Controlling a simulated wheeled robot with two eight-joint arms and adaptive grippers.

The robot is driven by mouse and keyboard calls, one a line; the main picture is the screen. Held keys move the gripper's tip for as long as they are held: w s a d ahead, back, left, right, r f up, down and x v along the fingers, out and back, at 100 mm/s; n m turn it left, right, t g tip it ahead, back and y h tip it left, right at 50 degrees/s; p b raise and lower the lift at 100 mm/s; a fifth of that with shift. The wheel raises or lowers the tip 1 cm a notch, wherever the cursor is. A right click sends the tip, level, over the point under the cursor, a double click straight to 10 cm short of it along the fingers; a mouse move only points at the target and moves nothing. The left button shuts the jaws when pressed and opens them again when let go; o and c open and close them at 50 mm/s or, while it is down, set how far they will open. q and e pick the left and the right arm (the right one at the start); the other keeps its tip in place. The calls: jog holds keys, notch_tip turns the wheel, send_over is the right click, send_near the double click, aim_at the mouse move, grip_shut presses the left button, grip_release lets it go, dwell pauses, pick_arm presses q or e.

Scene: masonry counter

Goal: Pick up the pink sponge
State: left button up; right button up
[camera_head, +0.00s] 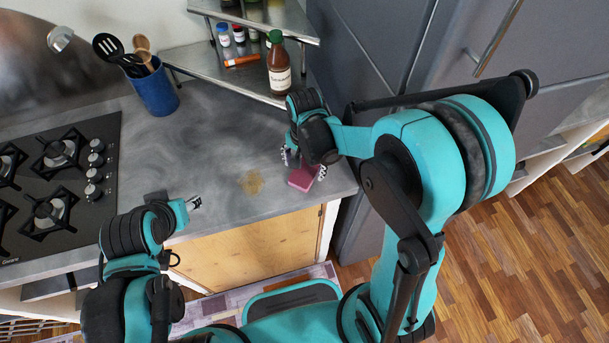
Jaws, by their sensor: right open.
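The pink sponge (301,180) lies on the grey counter (222,135) near its right front corner. My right gripper (304,166) is over the sponge, pointing down, with its fingers open on either side of it. The gripper hides the sponge's far part, and I cannot tell whether the fingers touch it. My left gripper (194,203) is at the counter's front edge, well left of the sponge. Its fingers are small in view, and I cannot tell whether they are apart.
A sauce bottle (279,66) stands on the corner shelf (222,66) behind my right gripper. A blue utensil holder (155,91) and a gas stove (58,185) are at left. The middle of the counter is clear.

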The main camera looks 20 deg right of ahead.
notch_tip(320, 180, down, 3)
jog(key=shift+r, duration=0.2)
jog(key=c, duration=0.9)
jog(key=shift+o, duration=0.2)
jog(key=shift+r, duration=0.1)
